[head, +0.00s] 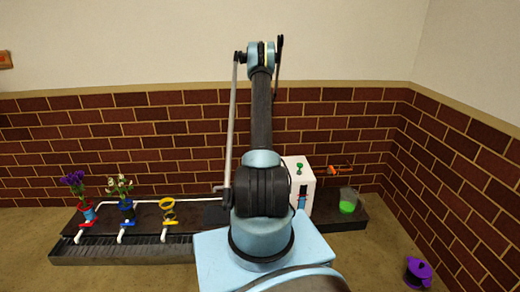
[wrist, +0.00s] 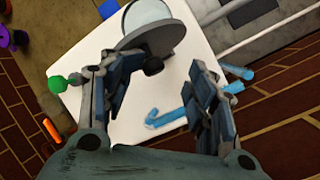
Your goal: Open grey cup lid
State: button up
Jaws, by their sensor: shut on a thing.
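In the wrist view, a grey lid (wrist: 127,41) with a round black knob (wrist: 153,66) lies between and beyond my gripper's fingers. A pale rounded body (wrist: 149,12), seemingly the cup, shows directly behind the lid. Whether a gap separates them cannot be told. My gripper (wrist: 157,72) has one finger on each side of the knob and is shut on the lid. The exact contact points are hard to see. In the head view my own arm hides the gripper, lid and cup.
A white machine (head: 299,190) with a green knob (head: 299,168) stands right of my arm. A glass of green liquid (head: 347,204) is beside it. A purple pot (head: 418,272) sits at far right. A blue handle (wrist: 165,118) is near the fingers.

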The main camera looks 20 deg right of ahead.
jog(key=shift+a+r, duration=0.1)
jog(key=shift+a, duration=0.15)
notch_tip(320, 180, up, 10)
jog(key=shift+d, duration=0.25)
dwell(0.4)
